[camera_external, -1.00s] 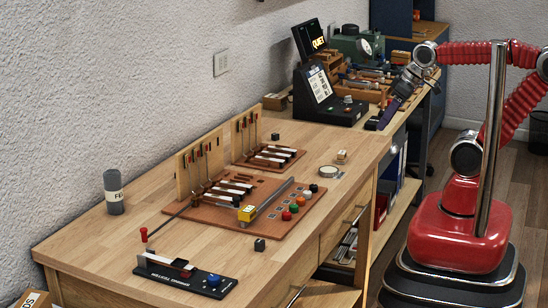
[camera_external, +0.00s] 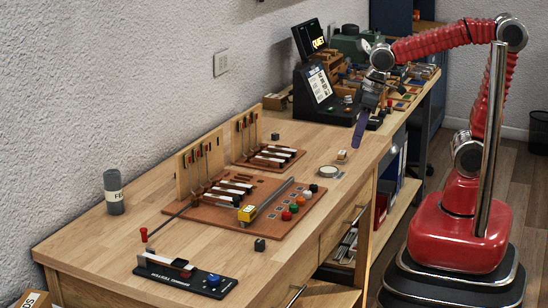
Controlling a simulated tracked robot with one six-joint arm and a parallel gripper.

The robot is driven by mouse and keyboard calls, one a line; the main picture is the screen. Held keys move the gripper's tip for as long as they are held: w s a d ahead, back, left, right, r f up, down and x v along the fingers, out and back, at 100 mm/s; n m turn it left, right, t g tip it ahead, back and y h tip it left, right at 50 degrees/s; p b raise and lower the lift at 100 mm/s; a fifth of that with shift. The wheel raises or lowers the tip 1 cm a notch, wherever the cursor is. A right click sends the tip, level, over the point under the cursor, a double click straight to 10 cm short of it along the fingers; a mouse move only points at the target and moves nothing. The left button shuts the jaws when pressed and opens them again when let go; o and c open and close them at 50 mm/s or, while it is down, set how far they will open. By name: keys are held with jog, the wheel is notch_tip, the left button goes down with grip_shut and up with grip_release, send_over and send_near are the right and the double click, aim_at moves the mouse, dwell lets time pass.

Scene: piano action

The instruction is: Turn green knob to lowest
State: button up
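The small green knob (camera_external: 294,208) sits in a row of coloured knobs along the right edge of the brown board on the bench.
The brown board (camera_external: 187,212) carries key models and a yellow block (camera_external: 247,213). A round silver disc (camera_external: 330,172) and a small wooden block (camera_external: 342,156) lie beyond the knobs. A black console with a screen (camera_external: 310,38) stands at the back.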

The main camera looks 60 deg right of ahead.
aim_at(293, 205)
jog(key=w+a+g, duration=0.1)
jog(key=w+a, duration=0.3)
jog(key=a, duration=0.2)
jog(key=w+a+n+g, duration=0.1)
jog(key=w+a, duration=0.2)
jog(key=a, duration=0.4)
jog(key=w+a, duration=0.4)
jog(key=a, duration=0.3)
jog(key=shift+w+a+f+g+h, duration=0.2)
jog(key=shift+w+g+h, duration=0.1)
jog(key=shift+g+h, duration=0.1)
jog(key=shift+f+n, duration=0.15)
jog(key=shift+n, duration=0.15)
notch_tip(293, 205, down, 14)
jog(key=shift+r, duration=0.2)
jog(key=shift+c, duration=0.3)
grip_shut()
